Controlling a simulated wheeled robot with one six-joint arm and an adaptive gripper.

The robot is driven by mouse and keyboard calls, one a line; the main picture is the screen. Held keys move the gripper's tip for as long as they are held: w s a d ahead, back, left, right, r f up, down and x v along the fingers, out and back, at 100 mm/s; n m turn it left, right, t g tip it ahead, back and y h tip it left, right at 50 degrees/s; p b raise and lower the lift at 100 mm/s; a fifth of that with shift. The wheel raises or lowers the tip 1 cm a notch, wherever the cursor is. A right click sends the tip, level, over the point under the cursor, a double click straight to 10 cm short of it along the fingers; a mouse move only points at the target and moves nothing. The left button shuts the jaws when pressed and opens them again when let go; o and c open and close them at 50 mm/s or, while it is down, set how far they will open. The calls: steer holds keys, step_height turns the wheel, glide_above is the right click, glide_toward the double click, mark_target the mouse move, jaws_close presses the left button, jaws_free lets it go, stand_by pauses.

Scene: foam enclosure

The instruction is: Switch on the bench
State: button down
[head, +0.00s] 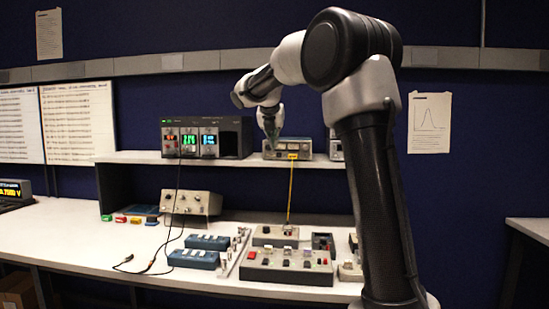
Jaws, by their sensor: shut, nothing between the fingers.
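The white bench (90,235) runs across the picture with a raised shelf (130,157) at the back. My gripper (272,138) is shut and empty. It points down at the front of a grey instrument (300,148) on the shelf and overlaps its left part. I cannot tell whether it touches it. The instrument has a small yellow label, and a yellow cable (291,190) hangs from it to the bench. To its left a dark power supply unit (233,138) shows lit red, green and blue displays.
A grey box with knobs (190,203), blue boxes (193,259) and a grey panel with buttons (285,268) stand on the bench. A black lead (150,262) lies at the front. A meter (15,190) is lit at far left. The left front of the bench is clear.

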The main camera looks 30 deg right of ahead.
mark_target(278, 156)
stand_by(0.4)
steer(key=x, duration=0.8)
steer(key=w+r+x, duration=0.1)
steer(key=x, duration=0.3)
steer(key=shift+w+d+f, duration=0.1)
steer(key=shift+w+d, duration=0.15)
steer(key=shift+d, duration=0.3)
steer(key=shift+w+d, duration=0.2)
steer(key=shift+w, duration=0.1)
